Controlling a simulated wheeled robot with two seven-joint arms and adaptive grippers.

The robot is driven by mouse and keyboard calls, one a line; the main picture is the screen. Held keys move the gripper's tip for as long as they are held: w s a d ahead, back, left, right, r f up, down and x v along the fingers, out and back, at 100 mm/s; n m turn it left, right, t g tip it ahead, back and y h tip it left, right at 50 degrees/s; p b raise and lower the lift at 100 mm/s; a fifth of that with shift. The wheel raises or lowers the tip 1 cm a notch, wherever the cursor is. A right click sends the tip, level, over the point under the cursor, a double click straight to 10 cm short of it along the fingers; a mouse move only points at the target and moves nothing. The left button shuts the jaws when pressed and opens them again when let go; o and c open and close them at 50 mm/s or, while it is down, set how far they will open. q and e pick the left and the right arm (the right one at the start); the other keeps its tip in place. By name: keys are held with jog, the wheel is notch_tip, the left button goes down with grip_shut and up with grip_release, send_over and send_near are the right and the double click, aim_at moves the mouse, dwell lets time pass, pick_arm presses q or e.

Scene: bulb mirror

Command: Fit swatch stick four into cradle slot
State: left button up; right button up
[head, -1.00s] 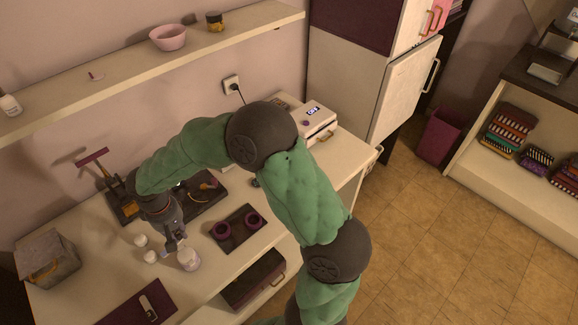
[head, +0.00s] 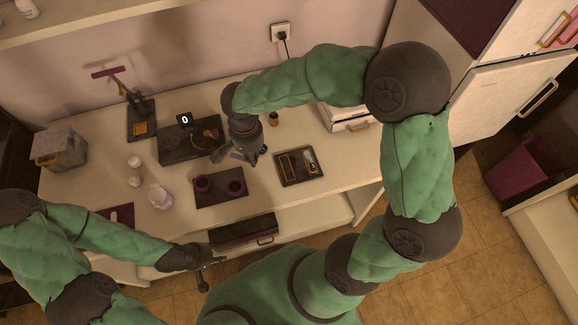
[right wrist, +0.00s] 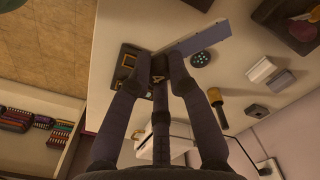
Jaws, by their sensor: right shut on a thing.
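My right gripper (head: 240,156) is above the table, just behind and right of the purple cup tray. In the right wrist view its fingers (right wrist: 160,62) are shut on swatch stick four, with a "4" mark between them and a flat blue-grey strip (right wrist: 203,38) reaching to the upper right. The grip itself is partly hidden. The cradle, a dark tray (head: 288,180) with an orange-edged slot, lies to the right of this gripper; it also shows in the right wrist view (right wrist: 125,83), beside the fingertips. My left gripper (head: 207,272) is low at the table's front, empty, its fingers apart.
Two purple cups (head: 219,186) stand on a dark tray. A white bottle (head: 160,196) and small white jars (head: 134,168) are at left. A scale (head: 180,148) is behind. A small gold-and-black bottle (head: 273,118) and a white device (head: 345,116) are near the cradle.

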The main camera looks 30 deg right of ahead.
jog(key=s+a+r+m, duration=0.1)
jog(key=s+a+m, duration=0.2)
jog(key=s+m, duration=0.45)
jog(key=m+b, duration=0.4)
send_over(290, 175)
jog(key=a, duration=0.1)
notch_tip(290, 175, down, 9)
jog(key=shift+s+r, duration=0.1)
jog(key=shift+d+f, duration=0.3)
jog(key=shift+f, duration=0.2)
notch_tip(290, 175, down, 3)
jog(key=shift+d+f+b, duration=0.1)
jog(key=shift+b, duration=0.7)
